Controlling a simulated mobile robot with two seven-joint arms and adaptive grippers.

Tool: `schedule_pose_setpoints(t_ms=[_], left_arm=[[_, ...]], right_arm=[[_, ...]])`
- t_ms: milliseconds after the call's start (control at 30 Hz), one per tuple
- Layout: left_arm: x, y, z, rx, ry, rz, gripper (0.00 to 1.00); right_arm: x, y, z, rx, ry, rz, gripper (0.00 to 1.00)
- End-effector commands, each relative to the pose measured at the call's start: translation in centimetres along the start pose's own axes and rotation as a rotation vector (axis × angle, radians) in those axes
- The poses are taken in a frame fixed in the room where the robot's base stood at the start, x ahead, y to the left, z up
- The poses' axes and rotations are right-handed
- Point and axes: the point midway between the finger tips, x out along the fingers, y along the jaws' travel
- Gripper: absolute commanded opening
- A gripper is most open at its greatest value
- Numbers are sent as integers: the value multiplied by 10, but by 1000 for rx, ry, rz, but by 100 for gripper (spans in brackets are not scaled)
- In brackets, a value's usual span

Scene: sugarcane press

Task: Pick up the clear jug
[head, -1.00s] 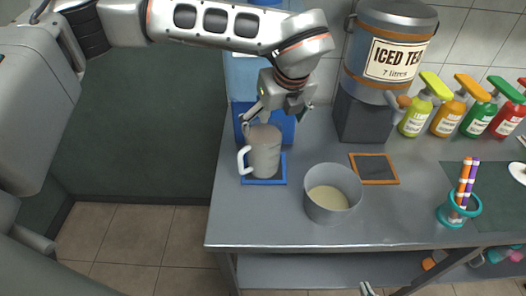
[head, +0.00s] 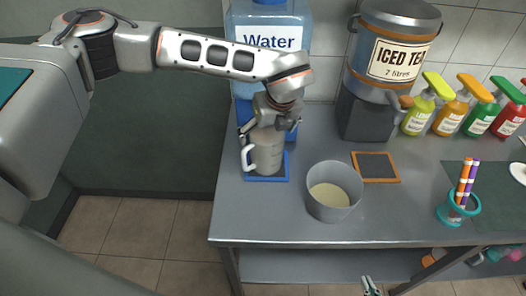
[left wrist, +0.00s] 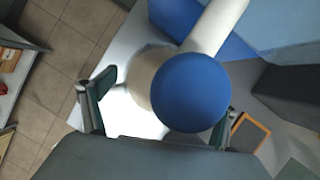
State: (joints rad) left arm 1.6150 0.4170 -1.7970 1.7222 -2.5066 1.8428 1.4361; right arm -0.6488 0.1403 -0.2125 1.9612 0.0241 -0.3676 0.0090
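The clear jug (head: 266,158) looks greyish with a white handle on its left side. It stands upright on a blue-edged square mat (head: 264,178) below the water dispenser (head: 268,38). My left gripper (head: 268,130) is at the jug's top, pointing down. In the left wrist view its fingers (left wrist: 155,115) are spread wide, with a pale round shape, likely the jug (left wrist: 142,72), between them. A blue disc on a white cylinder (left wrist: 190,92), seemingly the dispenser's tap, hides part of it. My right gripper (head: 371,287) barely shows at the bottom edge; its opening is unclear.
A grey pot (head: 333,205) with pale contents stands right of the jug. An orange-framed dark mat (head: 376,167) lies below the iced tea urn (head: 392,48). Several coloured bottles (head: 448,112) line the back right. A teal cup (head: 455,210) holds striped sticks. The front counter is clear.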

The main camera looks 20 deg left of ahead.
Motion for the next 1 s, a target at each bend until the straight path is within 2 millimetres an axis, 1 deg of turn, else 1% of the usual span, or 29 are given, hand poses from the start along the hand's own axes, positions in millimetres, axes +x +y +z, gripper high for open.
schedule_pose_setpoints(t_ms=[33,67,100,167,200,267,733,1000], left_arm=[[0,0,0,0,0,0,73],[0,0,0,0,0,0,65],[0,0,0,0,0,0,55],[0,0,0,0,0,0,39],[0,0,0,0,0,0,29],[0,0,0,0,0,0,14],[-4,-1,2,-1,-2,-4,13],[-14,-1,6,-3,-3,-5,13]], right_arm=[[0,0,0,0,0,0,0],[0,0,0,0,0,0,0],[0,0,0,0,0,0,0],[0,0,0,0,0,0,0],[0,0,0,0,0,0,0],[0,0,0,0,0,0,0],[0,0,0,0,1,0,0],[2,-1,3,1,0,0,0]])
